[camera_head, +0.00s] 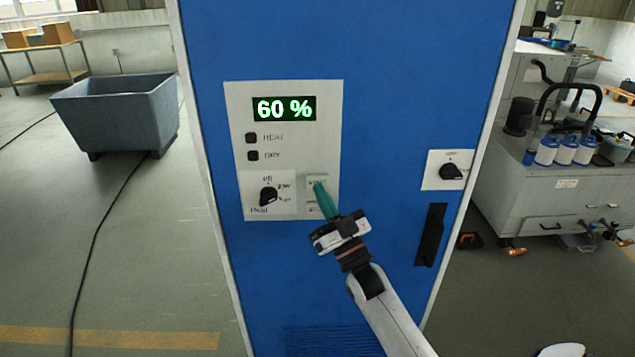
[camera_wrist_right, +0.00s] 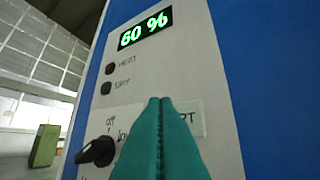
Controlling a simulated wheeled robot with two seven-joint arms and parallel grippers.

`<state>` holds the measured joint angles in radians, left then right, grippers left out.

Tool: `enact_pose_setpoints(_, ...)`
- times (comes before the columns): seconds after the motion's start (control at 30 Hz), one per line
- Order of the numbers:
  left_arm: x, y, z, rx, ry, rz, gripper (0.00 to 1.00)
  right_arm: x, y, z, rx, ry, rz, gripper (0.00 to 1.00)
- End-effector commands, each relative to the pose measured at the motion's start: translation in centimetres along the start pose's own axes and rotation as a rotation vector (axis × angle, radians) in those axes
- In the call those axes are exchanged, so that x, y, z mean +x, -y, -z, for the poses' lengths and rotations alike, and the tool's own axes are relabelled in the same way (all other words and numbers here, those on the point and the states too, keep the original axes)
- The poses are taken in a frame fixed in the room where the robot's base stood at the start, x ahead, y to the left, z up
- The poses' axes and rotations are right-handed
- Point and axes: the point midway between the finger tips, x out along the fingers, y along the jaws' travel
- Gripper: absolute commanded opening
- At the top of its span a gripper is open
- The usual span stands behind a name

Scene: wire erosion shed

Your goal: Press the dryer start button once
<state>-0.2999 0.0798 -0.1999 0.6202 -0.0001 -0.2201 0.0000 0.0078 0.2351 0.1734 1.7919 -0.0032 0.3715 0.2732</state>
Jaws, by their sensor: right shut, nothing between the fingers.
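The dryer is a tall blue cabinet (camera_head: 370,60) with a light control panel (camera_head: 235,120). Its display (camera_head: 284,108) reads 60 % in green. In the right wrist view the shut green fingers (camera_wrist_right: 160,140) cover most of that plate (camera_wrist_right: 190,118). Whether the tips touch the button cannot be told. My left gripper is not in view.
A black mode knob (camera_head: 268,195) sits left of the button, and another knob (camera_head: 451,171) right of the panel. A black door handle (camera_head: 430,235) is at lower right. A grey tub (camera_head: 118,110) stands left, a workbench cart (camera_head: 540,195) right.

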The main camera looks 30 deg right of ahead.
Motion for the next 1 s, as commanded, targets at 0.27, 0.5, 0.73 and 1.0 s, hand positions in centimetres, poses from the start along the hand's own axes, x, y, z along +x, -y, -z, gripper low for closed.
enact_pose_setpoints(0.27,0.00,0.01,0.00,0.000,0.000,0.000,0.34,0.00,0.00,0.00,0.000,0.000,0.000,0.00)
enact_pose_setpoints(0.5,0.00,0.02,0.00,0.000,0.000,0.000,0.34,0.00,0.00,0.00,0.000,0.000,0.000,0.00)
enact_pose_setpoints(0.73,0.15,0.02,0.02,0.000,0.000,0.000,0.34,0.25,0.18,0.20,-0.001,0.000,0.000,0.00)
enact_pose_setpoints(1.0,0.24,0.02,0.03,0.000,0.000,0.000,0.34,0.62,0.44,0.41,0.000,0.000,0.000,0.00)
